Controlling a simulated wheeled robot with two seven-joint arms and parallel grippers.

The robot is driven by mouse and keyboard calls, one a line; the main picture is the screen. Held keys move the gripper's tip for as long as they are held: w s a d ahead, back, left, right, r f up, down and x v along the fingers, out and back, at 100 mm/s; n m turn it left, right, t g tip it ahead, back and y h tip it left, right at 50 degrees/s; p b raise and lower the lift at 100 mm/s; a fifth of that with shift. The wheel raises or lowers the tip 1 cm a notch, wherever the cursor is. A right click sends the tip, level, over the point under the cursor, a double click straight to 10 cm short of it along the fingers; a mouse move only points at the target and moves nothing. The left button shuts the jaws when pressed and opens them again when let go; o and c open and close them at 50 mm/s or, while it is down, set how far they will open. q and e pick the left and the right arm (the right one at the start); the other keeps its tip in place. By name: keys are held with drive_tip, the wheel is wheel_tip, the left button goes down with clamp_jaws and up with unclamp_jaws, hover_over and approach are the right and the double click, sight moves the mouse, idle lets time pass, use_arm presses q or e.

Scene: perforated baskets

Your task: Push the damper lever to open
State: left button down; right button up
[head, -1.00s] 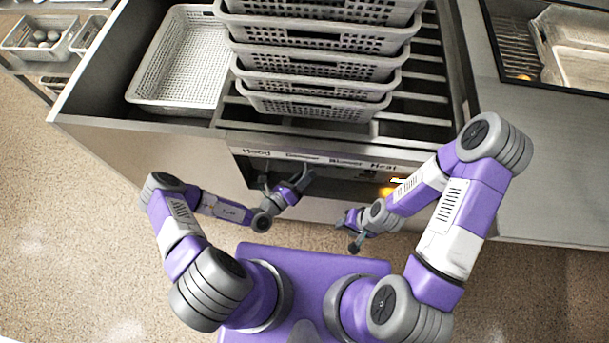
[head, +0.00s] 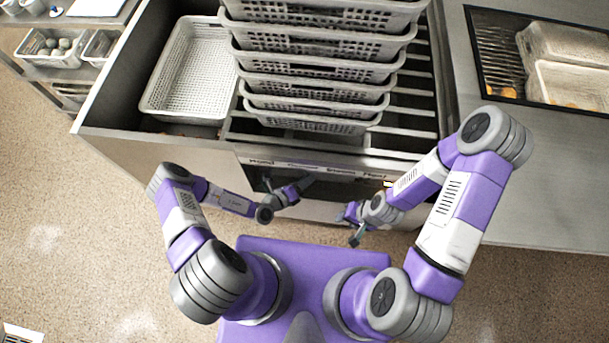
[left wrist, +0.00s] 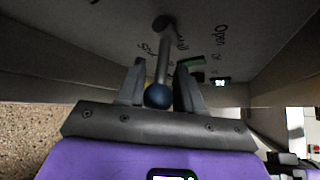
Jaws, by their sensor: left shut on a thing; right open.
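The damper lever (left wrist: 163,58) shows in the left wrist view as a grey rod with a blue ball knob (left wrist: 158,95). It comes out of a panel (left wrist: 120,32) with dark lettering, including "Open". My left gripper (left wrist: 160,88) is shut on the lever, with a finger on each side of the rod near the knob. In the head view my left gripper (head: 303,184) is at the recessed front of the cabinet, below the label strip; the lever cannot be made out there. My right gripper (head: 347,225) is open and empty, lower and to the right, in front of the cabinet.
A stack of perforated baskets (head: 315,68) stands on the cabinet rails, with an empty basket (head: 150,95) to its left. A grey counter (head: 530,170) is at the right. A shelf with baskets (head: 45,72) is at far left. Floor (head: 90,220) is clear at left.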

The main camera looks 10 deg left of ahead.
use_arm(q)
drive_tip(key=shift+r+n+g+y+p, duration=0.15)
drive_tip(key=shift+r+n+g+p, duration=0.3)
drive_tip(key=shift+p, duration=0.6)
drive_tip(key=shift+r+n+g+y+p, duration=0.15)
drive_tip(key=shift+g+p, duration=0.5)
drive_tip(key=shift+p, duration=0.4)
drive_tip(key=c, duration=0.9)
unclamp_jaws()
drive_tip(key=p+v, duration=0.1)
drive_tip(key=v, duration=0.6)
drive_tip(key=shift+s+a+r, duration=0.1)
drive_tip(key=shift+s+a, duration=0.1)
drive_tip(key=shift+s, duration=0.05)
